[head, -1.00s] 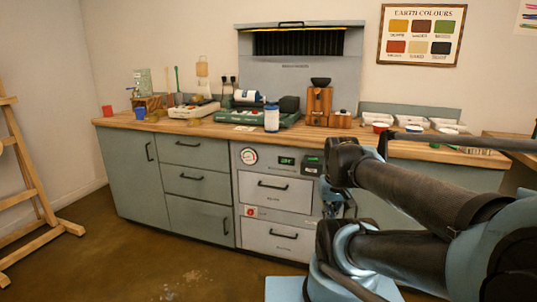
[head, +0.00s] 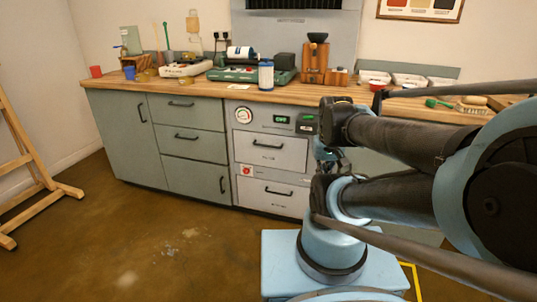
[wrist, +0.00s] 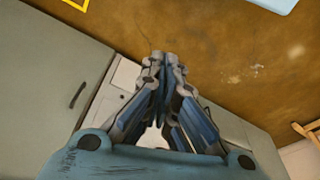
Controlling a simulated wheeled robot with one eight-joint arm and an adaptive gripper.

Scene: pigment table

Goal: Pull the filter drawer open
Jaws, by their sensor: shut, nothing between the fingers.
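A pale grey unit below the worktop has two drawers, an upper drawer (head: 258,153) and a lower drawer (head: 262,201), each with a dark bar handle. Both drawer fronts look closed. Their labels are too small to read, so I cannot tell which one is the filter drawer. In the wrist view my gripper (wrist: 165,60) has its fingers together and empty, pointing over the brown floor, with the pale unit front (wrist: 125,75) partly hidden behind them. In the head view my arm covers the area right of the drawers.
The unit also carries a round gauge (head: 243,115), a green display (head: 282,119) and a red button (head: 247,170). Green-grey cabinets (head: 190,145) stand to its left. The wooden worktop (head: 215,94) above holds bottles and devices. The floor (head: 160,240) in front is clear.

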